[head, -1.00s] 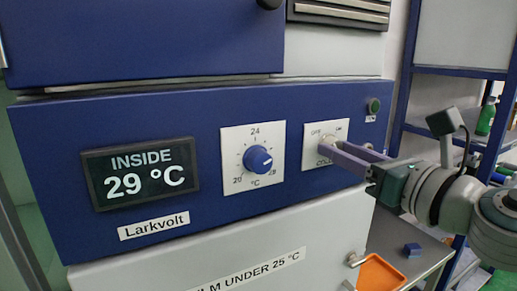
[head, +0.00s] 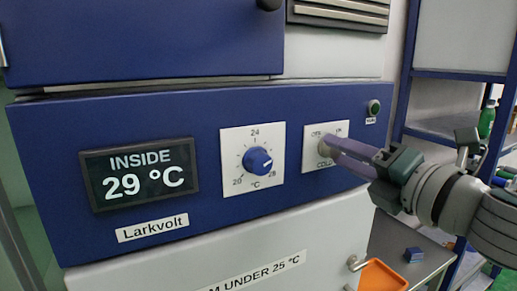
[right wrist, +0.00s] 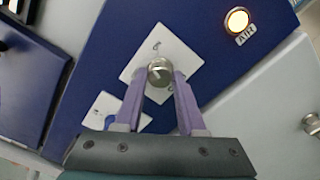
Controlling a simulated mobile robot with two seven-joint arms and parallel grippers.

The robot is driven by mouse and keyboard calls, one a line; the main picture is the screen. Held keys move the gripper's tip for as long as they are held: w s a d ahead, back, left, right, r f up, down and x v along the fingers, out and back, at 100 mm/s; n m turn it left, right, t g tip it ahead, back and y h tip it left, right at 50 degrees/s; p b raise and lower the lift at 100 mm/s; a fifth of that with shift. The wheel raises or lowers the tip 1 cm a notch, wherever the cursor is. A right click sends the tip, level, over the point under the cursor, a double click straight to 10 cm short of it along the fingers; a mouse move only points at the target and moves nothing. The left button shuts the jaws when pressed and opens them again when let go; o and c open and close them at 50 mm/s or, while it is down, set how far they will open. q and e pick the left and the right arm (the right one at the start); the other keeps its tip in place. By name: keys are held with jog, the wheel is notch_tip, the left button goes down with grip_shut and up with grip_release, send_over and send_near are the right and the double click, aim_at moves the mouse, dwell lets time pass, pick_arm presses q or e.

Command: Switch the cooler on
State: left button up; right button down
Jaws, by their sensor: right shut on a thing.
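The cooler switch is a small metal knob (right wrist: 160,72) on a white plate (head: 312,160) with OFF at upper left and ON at upper right. The plate sits on the blue panel of the Larkvolt cabinet. My right gripper (head: 329,147) reaches in from the right. In the right wrist view its two purple fingers (right wrist: 160,82) are closed on the knob, one on each side. I cannot tell which word the knob points to. My left gripper is not in view.
A blue dial (head: 257,160) marked 20 to 28 °C is left of the switch. The display (head: 140,173) reads INSIDE 29 °C. A green round lamp or button (head: 374,107) is above right. An orange tray (head: 381,276) is below right. Blue shelving stands at right.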

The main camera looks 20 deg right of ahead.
jog(key=m, duration=0.5)
jog(key=shift+m, duration=0.3)
dwell(0.4)
jog(key=c, duration=0.5)
grip_release()
